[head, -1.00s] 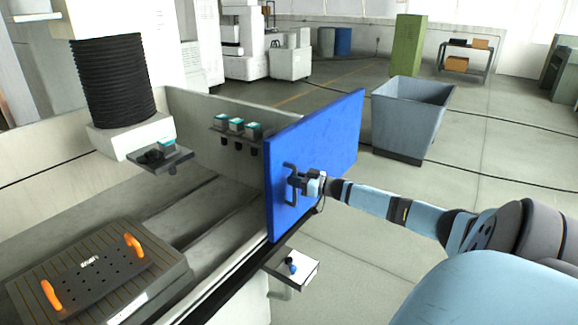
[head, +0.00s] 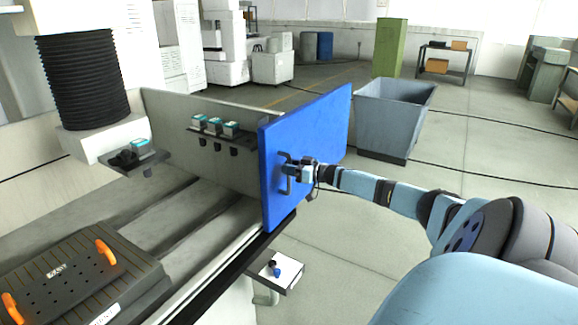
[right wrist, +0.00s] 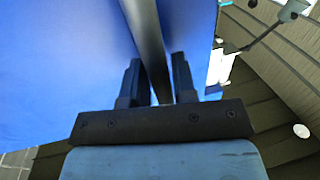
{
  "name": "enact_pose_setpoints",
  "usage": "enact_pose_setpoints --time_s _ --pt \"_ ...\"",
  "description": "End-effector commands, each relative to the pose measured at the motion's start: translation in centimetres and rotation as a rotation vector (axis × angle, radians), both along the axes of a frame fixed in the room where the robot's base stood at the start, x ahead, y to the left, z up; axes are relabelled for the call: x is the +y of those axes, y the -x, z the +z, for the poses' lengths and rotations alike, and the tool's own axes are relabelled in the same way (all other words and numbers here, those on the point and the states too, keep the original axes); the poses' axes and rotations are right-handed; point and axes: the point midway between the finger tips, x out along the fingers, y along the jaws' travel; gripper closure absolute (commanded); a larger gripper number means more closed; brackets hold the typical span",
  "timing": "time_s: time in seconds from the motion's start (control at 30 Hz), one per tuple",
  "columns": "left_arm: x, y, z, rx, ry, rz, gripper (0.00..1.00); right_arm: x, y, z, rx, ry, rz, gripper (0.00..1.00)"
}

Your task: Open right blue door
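The blue door (head: 322,130) is a flat upright panel on the front rail of the machine, right of centre in the head view. A dark bar handle (head: 284,172) is on its near face, towards its left edge. My right gripper (head: 294,171) is at this handle, with my arm reaching in from the right. In the right wrist view the handle bar (right wrist: 150,40) runs between the two fingers (right wrist: 157,78), which close on it from both sides. The blue door face (right wrist: 60,70) fills the left of that view. My left gripper is not in view.
The open work area lies left of the door, with a dark plate with orange handles (head: 70,272). A small side tray (head: 290,278) juts out below the door. A grey bin (head: 390,120) stands behind the door's right end.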

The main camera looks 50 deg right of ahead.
Motion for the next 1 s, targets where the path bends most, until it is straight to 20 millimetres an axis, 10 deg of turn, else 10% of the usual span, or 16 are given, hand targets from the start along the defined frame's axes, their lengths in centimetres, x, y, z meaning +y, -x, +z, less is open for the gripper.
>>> enact_pose_setpoints --time_s 0.47,1.0 --pt "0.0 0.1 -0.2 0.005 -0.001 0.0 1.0 -0.2 0.6 -0.1 0.002 0.001 0.0 0.57" --pt "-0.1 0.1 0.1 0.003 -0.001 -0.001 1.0 -2.1 7.7 -0.1 0.004 0.001 0.001 0.57"
